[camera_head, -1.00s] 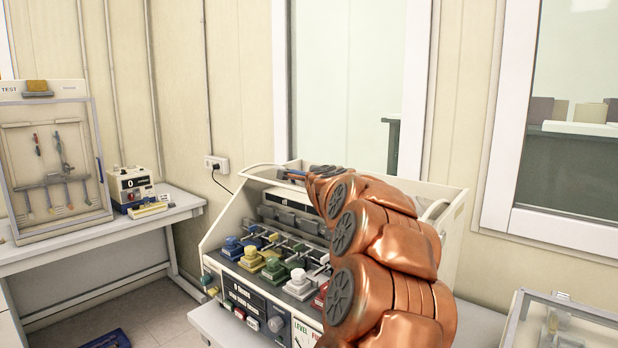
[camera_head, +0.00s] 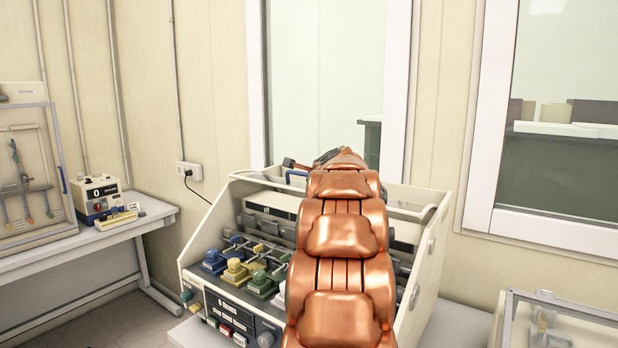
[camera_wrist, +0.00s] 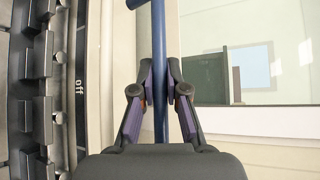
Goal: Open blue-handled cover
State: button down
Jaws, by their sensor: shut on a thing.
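The blue handle (camera_wrist: 158,25) is a long bar running up the middle of the wrist view. My gripper (camera_wrist: 160,72) is closed around it, with one finger on each side. In the head view a bit of the blue handle (camera_head: 290,174) shows at the back of the beige testing machine (camera_head: 425,262), beside the end of my copper arm. My arm hides much of the machine and most of the gripper there. The cover that the handle belongs to cannot be made out clearly.
Shoe-testing stations with blue, yellow (camera_head: 236,271) and green blocks stand inside the machine, under my arm. A clear-topped case (camera_head: 560,325) stands at the lower right. A side table (camera_head: 100,240) with a small device (camera_head: 97,194) is at the left. A window wall is behind.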

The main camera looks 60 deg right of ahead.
jog(key=shift+d, duration=0.3)
dwell(0.4)
jog(key=c, duration=1.2)
grip_release()
jog(key=v, duration=1.2)
jog(key=shift+d+r, duration=0.1)
